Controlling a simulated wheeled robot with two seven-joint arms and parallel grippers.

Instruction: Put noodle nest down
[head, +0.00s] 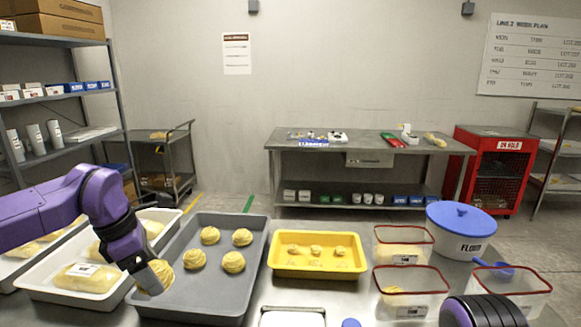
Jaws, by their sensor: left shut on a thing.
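My left gripper (152,277) is shut on a yellow noodle nest (165,270), partly hidden by the fingers. It holds the nest over the left part of a grey tray (258,240); whether the nest touches the tray floor I cannot tell. Several other noodle nests lie apart on the tray, such as one at the back (210,235) and one near the right side (233,262). My right arm shows only as a dark rounded part at the bottom right edge; its gripper is out of view.
A white tray (38,291) with packed noodles stands left. A yellow tray (278,265) with small dough pieces stands right, beside red-rimmed clear tubs (410,308) and a blue-lidded flour tub (460,246). The grey tray's front middle is bare.

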